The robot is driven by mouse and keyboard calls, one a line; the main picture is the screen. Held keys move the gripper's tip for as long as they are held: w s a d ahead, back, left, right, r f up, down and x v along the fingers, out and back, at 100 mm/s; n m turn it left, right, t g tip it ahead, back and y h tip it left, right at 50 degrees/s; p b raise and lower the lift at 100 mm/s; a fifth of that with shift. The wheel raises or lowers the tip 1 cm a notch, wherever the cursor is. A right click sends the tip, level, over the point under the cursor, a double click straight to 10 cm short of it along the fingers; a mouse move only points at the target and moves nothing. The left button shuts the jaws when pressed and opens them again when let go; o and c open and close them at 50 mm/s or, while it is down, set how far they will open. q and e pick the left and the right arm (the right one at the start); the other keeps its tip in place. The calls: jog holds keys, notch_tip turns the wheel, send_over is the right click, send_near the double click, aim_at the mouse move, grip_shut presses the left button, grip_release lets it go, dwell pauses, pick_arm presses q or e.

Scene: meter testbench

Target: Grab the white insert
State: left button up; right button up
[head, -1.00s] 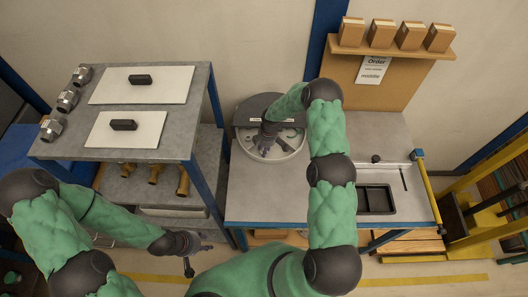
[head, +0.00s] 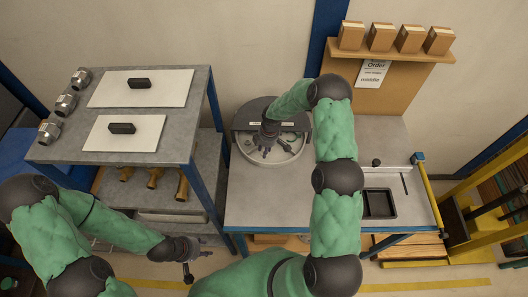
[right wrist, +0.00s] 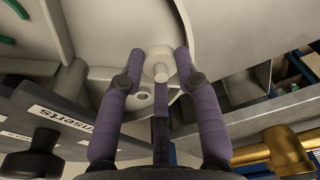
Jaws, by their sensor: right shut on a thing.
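The white insert (right wrist: 160,64) is a small white stepped cylinder, seen in the right wrist view between the purple fingertips of my right gripper. My right gripper (right wrist: 158,62) is shut on it, with a finger on each side. In the head view, my right gripper (head: 268,150) is down inside a round grey and white container (head: 285,155) on the right bench. The insert is too small or hidden to make out there. My left gripper (head: 190,262) hangs low in front of the left bench, away from the container; its finger opening is unclear.
A dark lid labelled "Inserts" (right wrist: 50,112) lies close to my right fingers. Brass fittings (right wrist: 275,150) show at lower right in that view. A black tray (head: 379,203) sits on the right bench (head: 290,208). Two white plates with black handles and several metal fittings rest on the left bench.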

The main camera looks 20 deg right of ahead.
jog(key=s+r+b, duration=0.1)
jog(key=s+r, duration=0.8)
jog(key=s, duration=0.4)
jog(key=shift+d, duration=0.15)
